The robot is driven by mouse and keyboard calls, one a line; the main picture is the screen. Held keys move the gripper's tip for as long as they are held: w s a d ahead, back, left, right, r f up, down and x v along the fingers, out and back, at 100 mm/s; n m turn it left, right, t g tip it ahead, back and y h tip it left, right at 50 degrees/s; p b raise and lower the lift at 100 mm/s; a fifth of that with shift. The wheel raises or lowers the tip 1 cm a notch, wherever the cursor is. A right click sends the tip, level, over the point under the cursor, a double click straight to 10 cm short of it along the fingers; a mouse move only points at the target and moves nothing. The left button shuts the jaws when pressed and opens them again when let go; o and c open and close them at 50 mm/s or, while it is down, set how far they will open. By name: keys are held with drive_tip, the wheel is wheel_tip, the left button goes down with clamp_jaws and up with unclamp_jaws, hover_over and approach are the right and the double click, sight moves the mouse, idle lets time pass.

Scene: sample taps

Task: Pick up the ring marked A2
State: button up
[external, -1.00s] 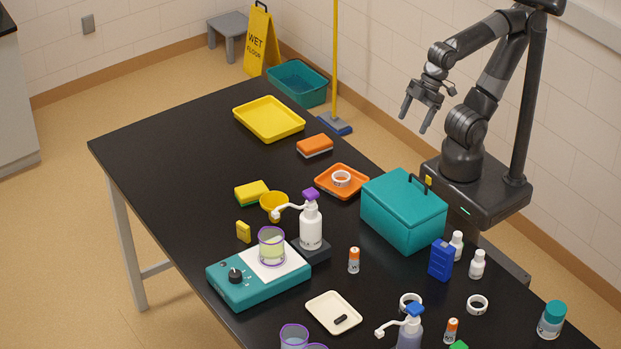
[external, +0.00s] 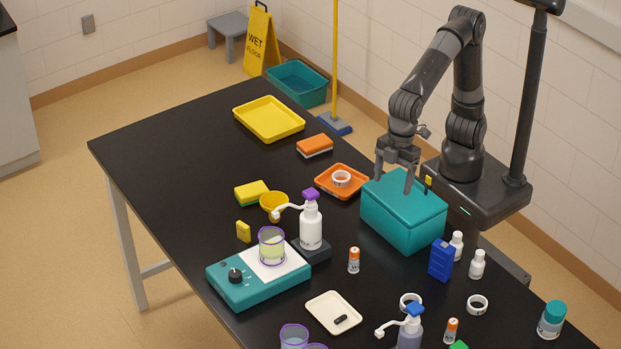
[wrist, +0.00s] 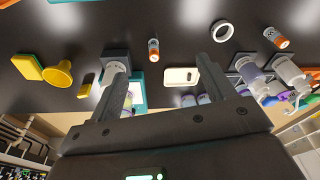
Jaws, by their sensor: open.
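Several white rings lie about in the external view; I cannot read which is marked A2. One ring (external: 341,179) lies in the small orange tray (external: 323,185). Another ring (external: 477,304) lies on the table at the lower right. A third ring (external: 410,297) is partly hidden behind the blue-topped pump bottle. The wrist view shows one white ring (wrist: 222,31) on the black table, its mark unreadable. My gripper (external: 393,180) is open and empty, fingers down, over or just behind the teal box; any contact is unclear. Its fingers also show in the wrist view (wrist: 160,72).
The teal box (external: 402,222) stands between my base and the middle of the table. A blue bottle (external: 441,260), white bottles (external: 477,264) and a vial (external: 353,260) stand nearby. A white pump bottle (external: 311,225) stands left. The table's far left is mostly clear.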

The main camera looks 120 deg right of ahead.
drive_tip(key=w+a+f+n+g, duration=0.1)
drive_tip(key=w+a+f, duration=0.4)
drive_tip(key=a, duration=0.4)
drive_tip(key=g, duration=0.1)
hover_over(413, 296)
drive_tip(key=w, duration=0.1)
wheel_tip(413, 296, down, 8)
drive_tip(key=shift+n+h, duration=0.4)
drive_tip(key=f, duration=0.5)
drive_tip(key=shift+w+a+f, duration=0.15)
drive_tip(key=shift+w+a, duration=0.05)
drive_tip(key=shift+s+a+f, duration=0.1)
drive_tip(key=shift+a+f, duration=0.1)
drive_tip(key=shift+f, duration=1.25)
drive_tip(key=shift+a+f, duration=0.15)
drive_tip(key=shift+f, duration=1.3)
drive_tip(key=shift+c, duration=0.4)
drive_tip(key=c, duration=1)
drive_tip(key=shift+o, duration=0.2)
drive_tip(key=shift+r, duration=0.15)
